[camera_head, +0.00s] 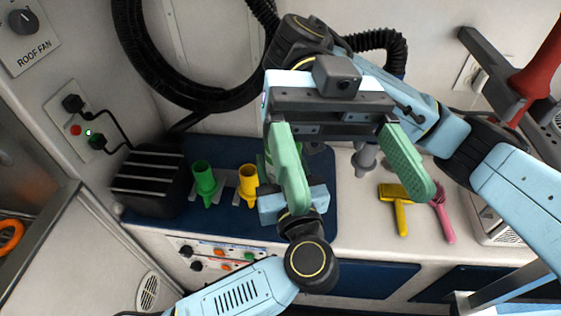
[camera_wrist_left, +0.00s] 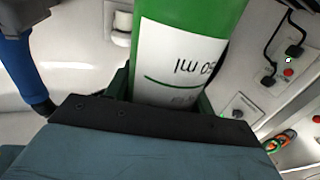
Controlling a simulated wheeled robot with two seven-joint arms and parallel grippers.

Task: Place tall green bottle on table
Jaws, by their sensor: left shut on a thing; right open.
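The tall green bottle (camera_wrist_left: 190,45) fills the top middle of the left wrist view. It is green with a white label whose print reads upside down. My left gripper (camera_wrist_left: 162,97) is shut on it. In the head view, the left gripper (camera_head: 293,200) is over the counter and largely covered by my right gripper, so the bottle is mostly hidden there. My right gripper (camera_head: 360,195) is open, with two green fingers wide apart and nothing between them. The table appears to be the white counter (camera_head: 365,232).
A blue mat (camera_head: 228,150) lies on the counter with a green nozzle (camera_head: 204,180) and a yellow nozzle (camera_head: 247,183). A dark slotted box (camera_head: 150,182) stands left. A yellow tool (camera_head: 399,208) and a pink brush (camera_head: 443,215) lie right. Free counter shows between mat and yellow tool.

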